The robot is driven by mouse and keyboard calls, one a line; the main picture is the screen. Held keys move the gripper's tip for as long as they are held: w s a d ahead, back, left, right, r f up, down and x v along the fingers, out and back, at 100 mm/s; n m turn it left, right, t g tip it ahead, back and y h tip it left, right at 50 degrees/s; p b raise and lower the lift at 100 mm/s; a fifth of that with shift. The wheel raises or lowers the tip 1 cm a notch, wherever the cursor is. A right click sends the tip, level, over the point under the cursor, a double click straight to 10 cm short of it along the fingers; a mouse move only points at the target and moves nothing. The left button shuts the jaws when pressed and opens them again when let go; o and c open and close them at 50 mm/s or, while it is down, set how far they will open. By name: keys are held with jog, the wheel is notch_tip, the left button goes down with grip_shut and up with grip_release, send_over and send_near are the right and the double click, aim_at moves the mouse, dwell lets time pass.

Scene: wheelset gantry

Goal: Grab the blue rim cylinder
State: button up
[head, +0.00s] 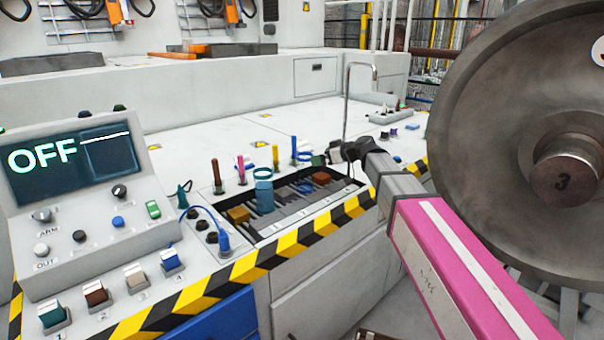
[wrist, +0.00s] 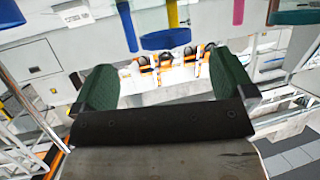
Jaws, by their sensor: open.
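Brown, magenta, yellow and blue pegs (head: 276,157) stand in a row behind the tray. A thin metal hooked post (head: 346,100) rises near my gripper. A control panel (head: 85,190) reading OFF stands left. A large grey wheel (head: 500,120) fills the right.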

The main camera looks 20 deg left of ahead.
aim_at(305, 159)
jog(key=shift+s+x, duration=0.15)
jog(key=shift+x, duration=2.05)
jog(key=shift+s+x, duration=0.2)
jog(key=shift+x, duration=2.05)
jog(key=shift+f, duration=0.1)
jog(key=shift+c, duration=0.3)
jog(key=c, duration=1.2)
jog(key=shift+o, duration=0.2)
